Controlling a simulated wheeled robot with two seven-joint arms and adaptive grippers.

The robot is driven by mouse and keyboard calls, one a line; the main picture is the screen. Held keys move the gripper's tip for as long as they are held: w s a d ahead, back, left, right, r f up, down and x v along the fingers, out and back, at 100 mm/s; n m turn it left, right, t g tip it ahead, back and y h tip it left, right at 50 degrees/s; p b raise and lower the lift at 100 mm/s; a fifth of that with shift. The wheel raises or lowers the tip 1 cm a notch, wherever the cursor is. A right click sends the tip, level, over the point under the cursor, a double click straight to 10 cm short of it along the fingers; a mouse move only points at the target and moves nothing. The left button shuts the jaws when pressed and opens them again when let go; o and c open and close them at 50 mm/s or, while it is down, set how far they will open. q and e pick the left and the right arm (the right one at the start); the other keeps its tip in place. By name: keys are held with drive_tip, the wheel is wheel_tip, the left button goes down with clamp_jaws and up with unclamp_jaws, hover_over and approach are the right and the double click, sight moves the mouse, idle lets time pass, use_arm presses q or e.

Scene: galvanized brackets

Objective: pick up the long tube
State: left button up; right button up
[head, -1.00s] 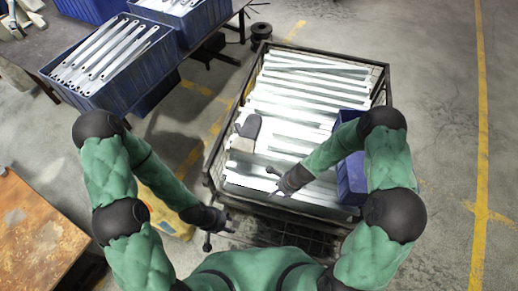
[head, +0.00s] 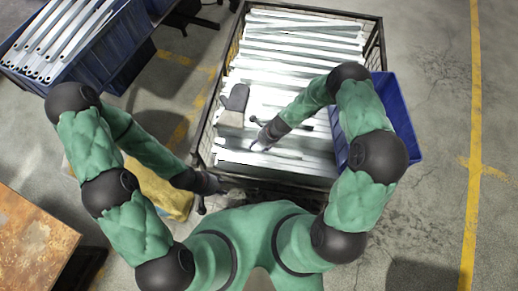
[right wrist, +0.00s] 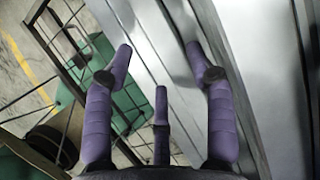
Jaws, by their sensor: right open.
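Long pale galvanized tubes and strips (head: 290,48) lie side by side across a wire-sided crate (head: 379,40). Which of them is the long tube I cannot tell. My right gripper (head: 262,138) is over the near part of this load. In the right wrist view my right gripper (right wrist: 158,62) is open, its purple fingers spread, with nothing between them. Long grey metal lengths (right wrist: 255,60) run beneath and beside its right finger; contact cannot be told. My left gripper (head: 208,198) hangs outside the crate's near left corner, too small to read its fingers.
A grey-brown glove-like piece (head: 235,100) lies on the load at left. A blue bin (head: 402,120) is at the crate's right side. Another blue bin (head: 95,62) with metal strips stands upper left. A rusty table (head: 35,235) is lower left. The floor at right is clear.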

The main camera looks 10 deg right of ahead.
sight(255, 148)
drive_tip(key=b+x, duration=0.2)
drive_tip(key=x, duration=0.3)
drive_tip(key=shift+r, duration=0.1)
drive_tip(key=shift+c, duration=0.3)
clamp_jaws()
drive_tip(key=shift+r, duration=0.1)
